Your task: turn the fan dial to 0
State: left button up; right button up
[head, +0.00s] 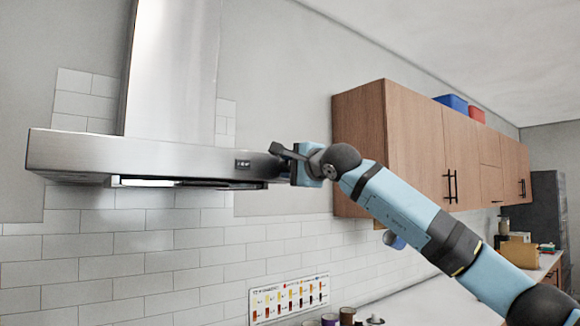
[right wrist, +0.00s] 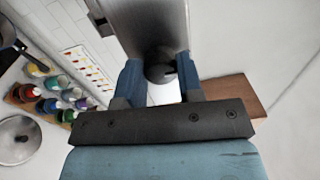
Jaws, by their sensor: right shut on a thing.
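The range hood (head: 100,152) is a stainless steel body with a tall chimney, mounted on the wall at left in the head view. The fan dial (right wrist: 160,70) is a dark round knob on the hood's end, seen in the right wrist view between my two blue fingers. My right gripper (head: 287,158) is at the right end of the hood and is shut on the dial. It hides the dial in the head view, and the dial's marks cannot be read. My left gripper is not in view.
A wooden wall cabinet (head: 358,150) hangs close behind my right arm. A spice chart (head: 290,297) is on the tiled wall below. Several coloured jars (right wrist: 50,105) stand on the counter, with a round lid (right wrist: 17,140) nearby. Below the hood is free room.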

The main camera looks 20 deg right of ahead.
jog(key=shift+n, duration=0.5)
jog(key=o, duration=0.9)
jog(key=b+v, duration=0.3)
jog(key=v, duration=1.1)
jog(key=shift+f, duration=0.1)
jog(key=shift+w, duration=0.1)
